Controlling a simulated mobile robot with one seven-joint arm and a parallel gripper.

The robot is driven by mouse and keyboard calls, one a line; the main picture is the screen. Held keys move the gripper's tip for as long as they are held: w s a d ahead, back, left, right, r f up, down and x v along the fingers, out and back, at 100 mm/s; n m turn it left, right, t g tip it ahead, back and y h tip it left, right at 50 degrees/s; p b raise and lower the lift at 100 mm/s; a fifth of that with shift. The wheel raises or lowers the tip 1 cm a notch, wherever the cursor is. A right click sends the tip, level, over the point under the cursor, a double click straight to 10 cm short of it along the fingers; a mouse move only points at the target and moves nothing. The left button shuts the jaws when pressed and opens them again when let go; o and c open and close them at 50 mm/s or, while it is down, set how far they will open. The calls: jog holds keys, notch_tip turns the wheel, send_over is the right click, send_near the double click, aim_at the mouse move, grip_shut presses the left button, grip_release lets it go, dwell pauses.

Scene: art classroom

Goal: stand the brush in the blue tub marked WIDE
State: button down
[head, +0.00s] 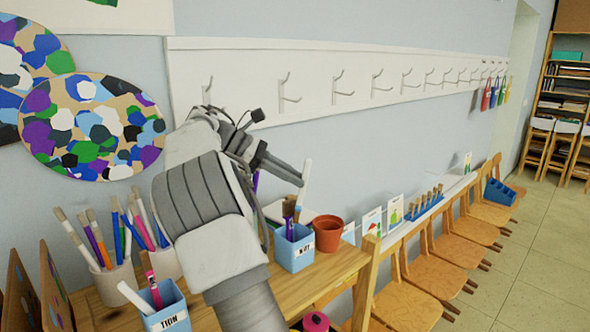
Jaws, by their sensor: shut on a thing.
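My gripper (297,179) reaches right from the wrist, above the shelf top. It is shut on a pale, slim brush (304,172), held nearly upright with a slight tilt. Below it stands a blue tub (282,252) holding several brushes; its short white label is too small to read surely and looks like "NOT". I cannot tell whether the held brush's lower end is inside this tub or in front of or behind it. Another blue tub (163,304) at the lower left has a label ending in "TION" and holds a pink marker and a white stick. I can read WIDE on no tub.
A terracotta pot (328,234) stands right of the middle tub. Pale cups (118,283) of brushes and pencils stand at the left. A pink-topped item (315,322) is at the bottom edge. Hooks (287,90) line the wall; wooden chairs (432,275) stand at right.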

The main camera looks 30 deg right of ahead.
jog(key=shift+s+f+b, duration=0.1)
jog(key=shift+f+b, duration=1.25)
jog(key=shift+f, duration=2.1)
jog(key=c, duration=0.8)
grip_release()
jog(key=shift+o, duration=0.2)
jog(key=p+v, duration=0.2)
jog(key=v, duration=1)
